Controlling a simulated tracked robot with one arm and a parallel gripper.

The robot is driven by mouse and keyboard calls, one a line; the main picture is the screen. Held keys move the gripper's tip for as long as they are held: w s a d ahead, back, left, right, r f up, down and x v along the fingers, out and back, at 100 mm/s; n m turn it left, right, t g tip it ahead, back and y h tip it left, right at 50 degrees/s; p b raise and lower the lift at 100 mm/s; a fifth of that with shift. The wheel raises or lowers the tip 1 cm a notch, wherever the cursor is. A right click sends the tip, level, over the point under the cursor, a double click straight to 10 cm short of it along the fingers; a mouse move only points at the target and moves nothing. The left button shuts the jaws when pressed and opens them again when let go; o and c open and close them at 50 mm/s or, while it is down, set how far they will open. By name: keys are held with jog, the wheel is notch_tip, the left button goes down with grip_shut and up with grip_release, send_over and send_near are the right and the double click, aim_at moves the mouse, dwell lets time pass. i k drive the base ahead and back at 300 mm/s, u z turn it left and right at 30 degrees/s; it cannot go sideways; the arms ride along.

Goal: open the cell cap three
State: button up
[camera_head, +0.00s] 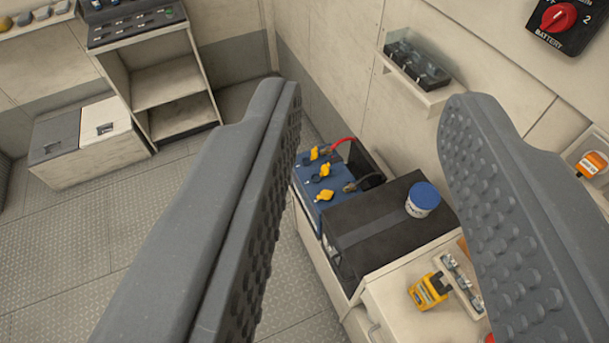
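A blue battery (308,205) sits in a light box at the middle of the picture, between my fingers and farther off. Three yellow cell caps show on its top: a far one (314,153), a middle one (325,169) and a near one (324,195). Dark round spots lie beside them. I cannot tell which cap is number three or whether each is open or shut. My gripper (370,98) is open and empty, its ridged grey fingers wide apart and clear of the battery. The left finger hides part of the battery's left side.
A black strapped case (375,225) adjoins the battery, with a blue-lidded tub (422,199) on it. A red cable (342,141) reaches the battery. A yellow meter (428,292) lies on the near counter. A wall shelf (418,85) juts out above. Open floor (60,260) lies left.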

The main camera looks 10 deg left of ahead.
aim_at(325, 194)
jog(key=u, duration=0.5)
jog(key=i, duration=0.95)
jog(key=u, duration=0.75)
